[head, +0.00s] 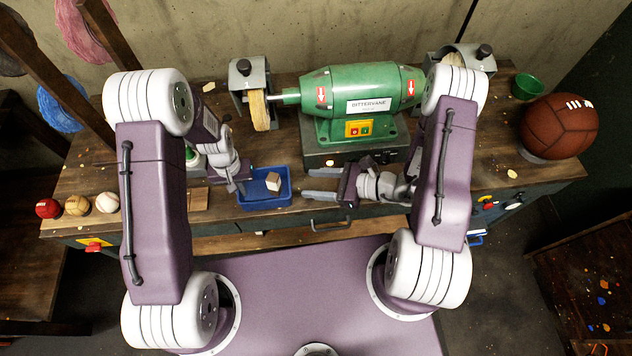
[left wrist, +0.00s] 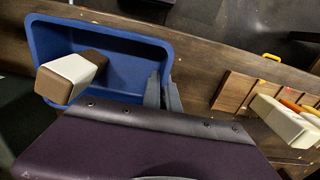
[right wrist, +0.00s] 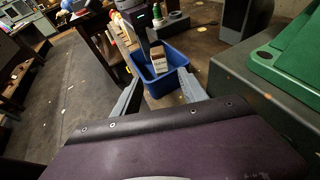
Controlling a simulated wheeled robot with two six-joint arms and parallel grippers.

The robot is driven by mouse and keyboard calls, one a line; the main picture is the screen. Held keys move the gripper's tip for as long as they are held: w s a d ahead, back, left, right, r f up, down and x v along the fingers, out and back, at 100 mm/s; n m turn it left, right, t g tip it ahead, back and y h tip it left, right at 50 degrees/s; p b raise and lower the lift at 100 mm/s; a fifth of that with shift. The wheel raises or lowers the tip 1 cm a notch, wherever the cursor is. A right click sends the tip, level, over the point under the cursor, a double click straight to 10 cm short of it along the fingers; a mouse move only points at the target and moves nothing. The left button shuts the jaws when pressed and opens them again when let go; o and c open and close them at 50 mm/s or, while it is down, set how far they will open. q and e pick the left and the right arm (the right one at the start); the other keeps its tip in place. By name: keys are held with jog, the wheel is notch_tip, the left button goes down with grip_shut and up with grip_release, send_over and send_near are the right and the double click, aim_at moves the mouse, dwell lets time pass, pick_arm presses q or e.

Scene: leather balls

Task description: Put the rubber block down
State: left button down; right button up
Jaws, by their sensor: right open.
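The rubber block (head: 273,181), cream with brown ends, is at the blue bin (head: 250,202) on the bench. In the left wrist view the block (left wrist: 72,78) stands over the bin's left part (left wrist: 125,70). In the right wrist view the block (right wrist: 158,60) rises above the bin's rim (right wrist: 160,88). My left gripper (head: 238,187) is at the bin's left side, its fingers (left wrist: 162,88) close together with nothing seen between them, apart from the block. My right gripper (head: 312,184) is open and empty, right of the bin. The block's underside is hidden.
A green grinder (head: 355,90) stands behind on a dark base. Three small balls (head: 77,205) sit at the bench's left. A brown ball (head: 559,126) and a green bowl (head: 527,87) are at the right. Flat wooden pieces (head: 199,199) lie left of the bin.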

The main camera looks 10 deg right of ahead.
jog(key=s+d+r+n+g+h, duration=0.1)
jog(key=s+r+n+g+h, duration=0.15)
jog(key=s+n+g, duration=0.35)
jog(key=s+d+r+n+g+h, duration=0.2)
jog(key=s+n+g+h, duration=0.1)
jog(key=s+n, duration=0.45)
pick_arm(q)
jog(key=shift+a, duration=0.1)
pick_arm(e)
jog(key=w+d+r+n+t+h, duration=0.4)
jog(key=w+d+n+h, duration=0.3)
jog(key=d+n, duration=0.1)
jog(key=shift+n+t, duration=0.3)
jog(key=shift+n, duration=0.25)
jog(key=shift+r, duration=0.1)
pick_arm(q)
jog(key=c, duration=1.6)
grip_release()
pick_arm(e)
jog(key=shift+s, duration=0.1)
